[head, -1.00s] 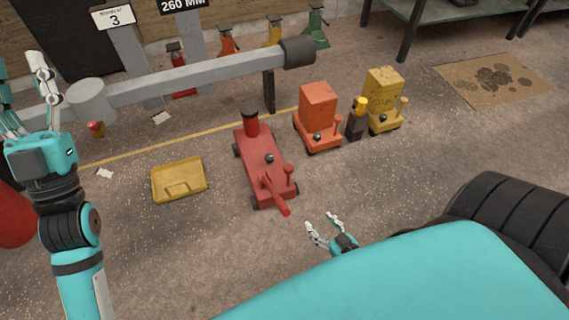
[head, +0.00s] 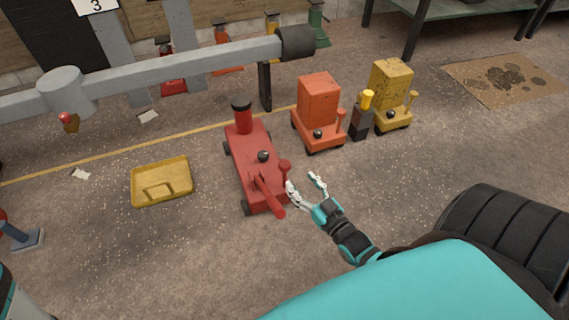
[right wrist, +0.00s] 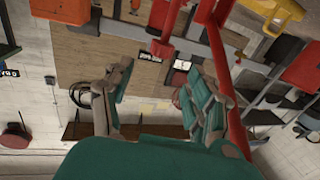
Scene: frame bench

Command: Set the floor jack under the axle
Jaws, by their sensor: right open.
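The red floor jack (head: 247,150) stands on the floor in the middle of the head view, with a dark-topped post at its far end and a red handle (head: 268,195) at its near end. The grey axle (head: 185,68) runs across behind it; the jack's post appears just in front of the beam. My right gripper (head: 303,182) is open and empty, just right of the jack's near end. Its open fingers (right wrist: 157,90) also show in the right wrist view, with a red bar (right wrist: 226,75) beside them. Whether they touch the jack cannot be told. My left gripper is out of view.
An orange cart (head: 318,98), a dark block with a yellow top (head: 361,120) and a yellow cart (head: 390,88) stand right of the jack. A yellow tray (head: 165,168) lies to its left. A tyre (head: 500,235) is at right. Floor in front of the jack is clear.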

